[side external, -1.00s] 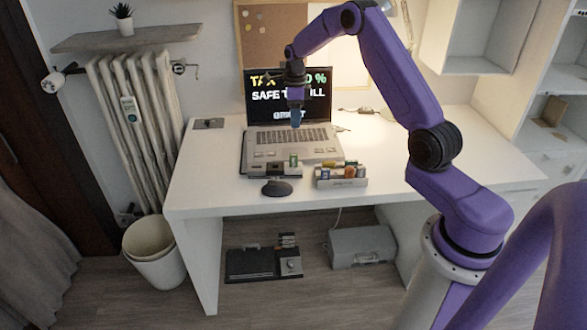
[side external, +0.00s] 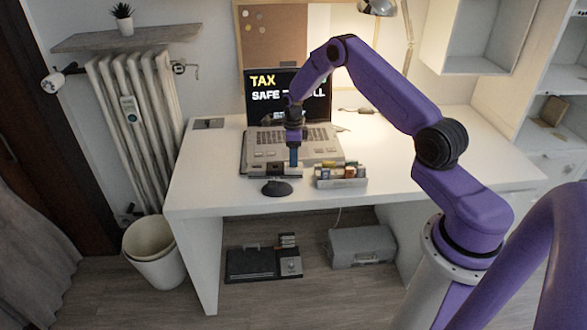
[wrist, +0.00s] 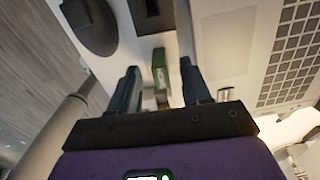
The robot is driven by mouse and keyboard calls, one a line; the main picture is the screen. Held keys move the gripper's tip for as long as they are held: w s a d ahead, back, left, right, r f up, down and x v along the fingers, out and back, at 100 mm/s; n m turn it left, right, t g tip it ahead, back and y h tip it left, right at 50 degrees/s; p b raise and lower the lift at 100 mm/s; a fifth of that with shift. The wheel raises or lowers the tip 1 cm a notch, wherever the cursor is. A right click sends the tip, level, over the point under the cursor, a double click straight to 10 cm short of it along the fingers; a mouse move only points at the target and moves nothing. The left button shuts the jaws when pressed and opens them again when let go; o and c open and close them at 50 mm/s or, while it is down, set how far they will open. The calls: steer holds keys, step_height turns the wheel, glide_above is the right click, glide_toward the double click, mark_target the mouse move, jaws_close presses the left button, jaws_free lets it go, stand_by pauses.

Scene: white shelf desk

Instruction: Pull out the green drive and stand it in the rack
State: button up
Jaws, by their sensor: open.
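The green drive (wrist: 160,64) shows in the wrist view between my fingers, set into the pale front strip of the laptop unit. In the side view the fingers hide most or all of it. My gripper (wrist: 159,69) is open, with one blue finger on each side of the drive and a visible gap to both. In the side view my gripper (side external: 293,160) points down at the laptop's front edge. The grey rack (side external: 342,184) stands on the desk to the right, holding several coloured drives.
The open laptop (side external: 318,146) stands behind my gripper, its screen partly covered by my arm. The white desk (side external: 420,178) is clear to the right of the rack.

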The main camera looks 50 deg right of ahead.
steer(key=shift+f, duration=0.85)
jaws_close()
steer(key=shift+r, duration=0.1)
